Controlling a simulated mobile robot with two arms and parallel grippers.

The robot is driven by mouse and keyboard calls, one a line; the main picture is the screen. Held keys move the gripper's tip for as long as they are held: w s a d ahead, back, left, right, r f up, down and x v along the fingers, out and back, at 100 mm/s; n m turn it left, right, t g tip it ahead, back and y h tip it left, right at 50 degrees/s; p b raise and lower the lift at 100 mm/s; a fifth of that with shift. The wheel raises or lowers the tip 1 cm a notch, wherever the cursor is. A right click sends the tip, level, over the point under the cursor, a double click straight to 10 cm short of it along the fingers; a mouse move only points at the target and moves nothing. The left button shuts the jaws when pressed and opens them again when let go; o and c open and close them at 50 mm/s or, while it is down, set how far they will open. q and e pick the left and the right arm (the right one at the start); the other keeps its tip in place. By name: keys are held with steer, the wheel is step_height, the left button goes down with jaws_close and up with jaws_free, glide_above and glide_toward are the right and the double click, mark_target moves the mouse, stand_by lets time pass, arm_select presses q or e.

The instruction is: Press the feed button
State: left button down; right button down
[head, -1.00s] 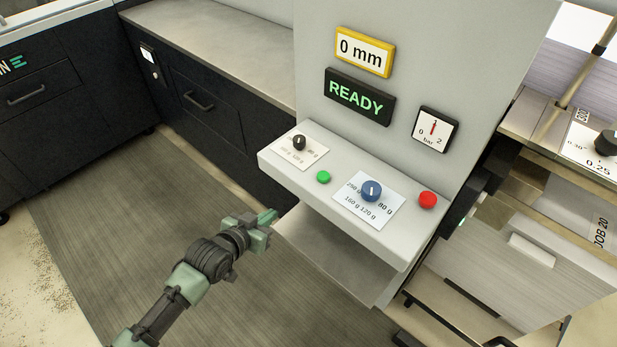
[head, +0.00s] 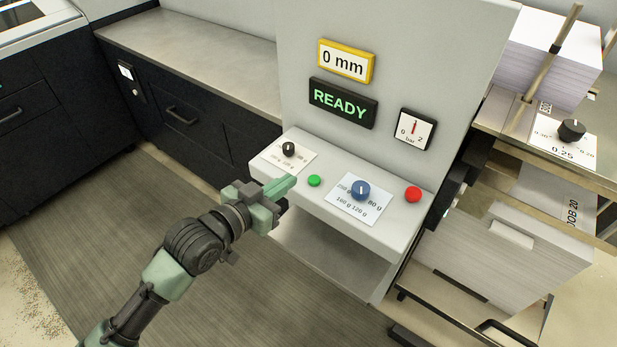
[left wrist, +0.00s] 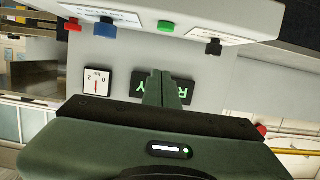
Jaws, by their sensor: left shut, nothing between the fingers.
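The control shelf (head: 330,213) carries a green button (head: 314,180), a red button (head: 413,194), a blue dial (head: 360,190) and a black dial (head: 288,149). No label reading "feed" can be made out on either button. My left gripper (head: 290,184) is shut and empty, its fingertips at the shelf's front edge, a little left of the green button. In the left wrist view the closed fingers (left wrist: 162,88) point towards the panel, and the green button (left wrist: 166,26) shows beyond them near the top. My right gripper is not in view.
Above the shelf, the panel bears a yellow-framed "0 mm" display (head: 346,62), a "READY" display (head: 343,102) and a bar gauge (head: 415,128). A paper stack (head: 545,50) and another dial (head: 571,130) stand at the right. Open floor (head: 190,290) lies in front of the shelf.

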arm_select(q)
steer(key=p, duration=0.2)
glide_above(309, 188)
steer(key=shift+d+f, duration=0.1)
steer(key=shift+f, duration=0.85)
step_height(309, 188, down, 3)
steer(key=shift+r, duration=0.1)
steer(key=shift+s+f, duration=0.1)
steer(key=shift+f, duration=0.6)
